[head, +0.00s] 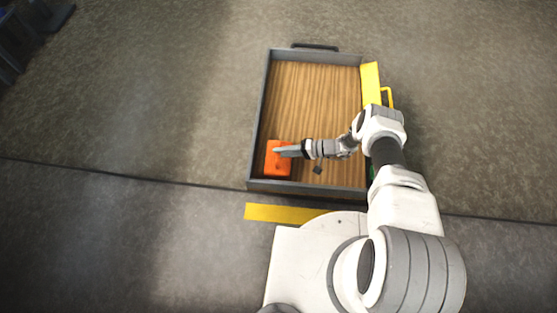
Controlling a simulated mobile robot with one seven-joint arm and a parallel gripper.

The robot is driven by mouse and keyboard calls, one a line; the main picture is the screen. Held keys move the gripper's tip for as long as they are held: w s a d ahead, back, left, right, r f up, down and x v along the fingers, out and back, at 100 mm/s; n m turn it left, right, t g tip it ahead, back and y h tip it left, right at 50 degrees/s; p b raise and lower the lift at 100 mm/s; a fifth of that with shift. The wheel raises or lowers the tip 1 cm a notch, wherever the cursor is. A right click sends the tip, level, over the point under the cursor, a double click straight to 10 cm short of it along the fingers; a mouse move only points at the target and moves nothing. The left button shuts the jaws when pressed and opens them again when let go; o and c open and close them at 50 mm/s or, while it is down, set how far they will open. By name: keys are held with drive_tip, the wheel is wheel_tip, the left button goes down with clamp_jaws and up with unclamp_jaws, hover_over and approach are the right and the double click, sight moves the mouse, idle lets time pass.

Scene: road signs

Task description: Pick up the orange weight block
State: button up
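The orange weight block (272,166) lies in the near left corner of a wood-floored tray (258,130) with grey walls. My gripper (279,151) reaches in from the right and its fingers overlap the upper part of the block in the head view. The fingers hide a strip of the block. I cannot tell from this view whether the fingers touch the block or hover above it, or whether they are open or shut.
A small dark object (318,169) lies on the wood right of the block. A yellow strip (285,214) lies before the tray. Open floor lies left.

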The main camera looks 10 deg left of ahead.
drive_tip(key=shift+x, duration=0.85)
drive_tip(key=shift+c, duration=0.3)
clamp_jaws()
drive_tip(key=shift+w+r, duration=0.1)
drive_tip(key=shift+r, duration=0.05)
idle(0.3)
